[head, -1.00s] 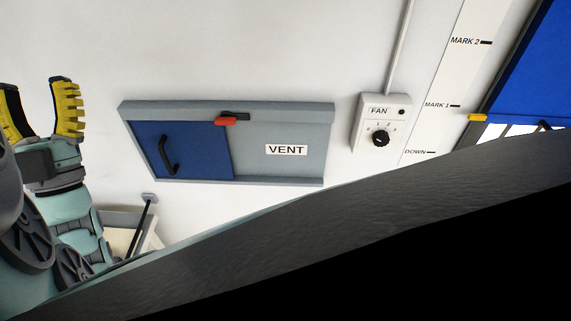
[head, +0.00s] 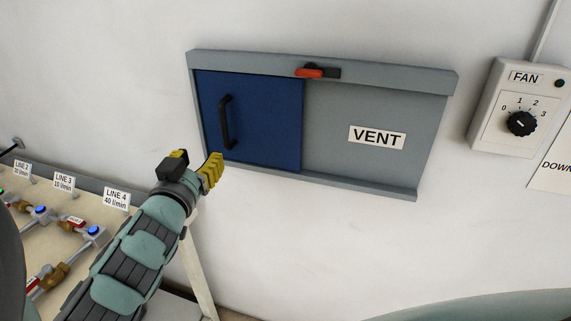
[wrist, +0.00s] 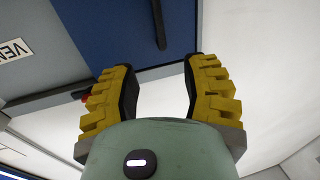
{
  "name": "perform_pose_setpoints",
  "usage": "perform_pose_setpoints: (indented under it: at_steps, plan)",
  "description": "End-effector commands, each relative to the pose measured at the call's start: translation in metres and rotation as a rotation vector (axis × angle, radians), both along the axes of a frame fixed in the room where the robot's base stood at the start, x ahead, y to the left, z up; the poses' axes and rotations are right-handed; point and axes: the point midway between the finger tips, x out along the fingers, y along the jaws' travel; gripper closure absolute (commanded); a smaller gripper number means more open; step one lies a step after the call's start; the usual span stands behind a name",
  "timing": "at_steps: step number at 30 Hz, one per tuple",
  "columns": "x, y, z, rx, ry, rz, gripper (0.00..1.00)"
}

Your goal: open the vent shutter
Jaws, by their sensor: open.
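The vent shutter is a blue sliding panel (head: 265,125) with a black bar handle (head: 225,122), at the left of a grey frame (head: 430,85) on the wall. A plate labelled VENT (head: 377,137) is on the grey right half. A red-tipped black latch (head: 312,72) lies on the top rail, above the panel's right edge. My gripper (head: 205,165) is below and left of the handle, apart from it. In the wrist view my gripper's yellow fingers (wrist: 159,92) are spread with nothing between them. The blue panel (wrist: 115,30) and the handle (wrist: 158,22) show beyond the fingertips.
A FAN box with a black knob (head: 521,123) is on the wall to the right. A bench with labelled lines, including LINE 4 (head: 116,198), and several valves is at the lower left. The wall below the vent is clear.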

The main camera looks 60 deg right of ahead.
Motion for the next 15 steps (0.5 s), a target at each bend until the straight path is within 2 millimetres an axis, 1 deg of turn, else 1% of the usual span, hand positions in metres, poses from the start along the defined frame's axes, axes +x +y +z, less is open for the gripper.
perform_pose_setpoints:
  at_steps: [1, 7, 15]
  plan:
    - [-0.003, -0.003, -0.006, 0.005, 0.003, -0.008, 0.54]
    - [0.001, -0.012, -0.004, 0.011, 0.005, -0.008, 0.54]
    - [0.016, -0.042, -0.003, 0.010, 0.004, -0.007, 0.54]
